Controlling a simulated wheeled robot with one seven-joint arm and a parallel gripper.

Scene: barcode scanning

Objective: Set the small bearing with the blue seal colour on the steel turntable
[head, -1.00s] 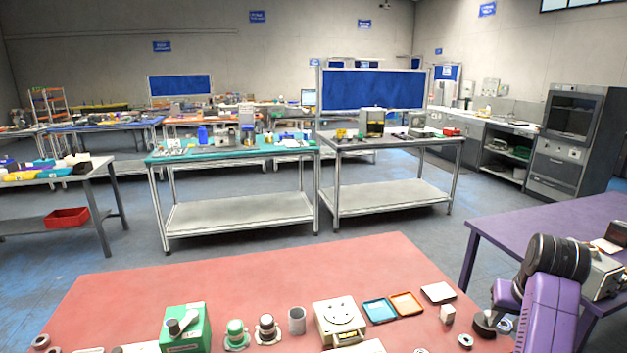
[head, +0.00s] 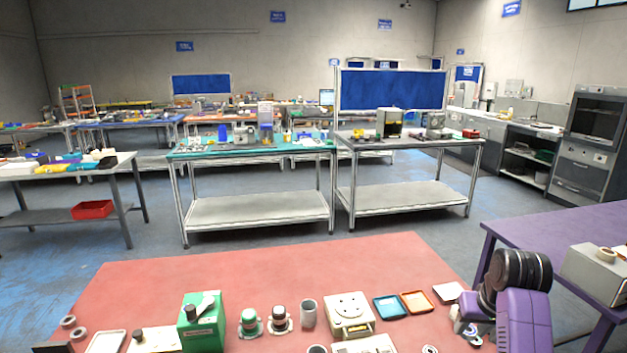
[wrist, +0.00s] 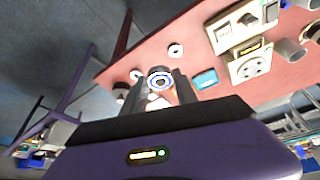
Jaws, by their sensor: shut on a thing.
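My gripper (wrist: 158,96) is shut on a small bearing with a blue seal ring (wrist: 160,80), seen face-on between the fingertips in the wrist view. The steel turntable (head: 348,304) is a round plate with small dark marks on a pale box, on the red table in the head view. It also shows in the wrist view (wrist: 251,68), up and to the right of the gripper and apart from it. In the head view my purple arm reaches in at the right edge of the red table, right of the turntable, and the fingertips are hard to make out.
Blue (head: 388,307) and orange (head: 417,301) trays lie right of the turntable. A grey cylinder (head: 308,314), dark-topped posts (head: 279,319) and a green box (head: 203,325) stand to its left. The back of the red table (head: 260,265) is clear. A purple table (head: 560,228) stands at right.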

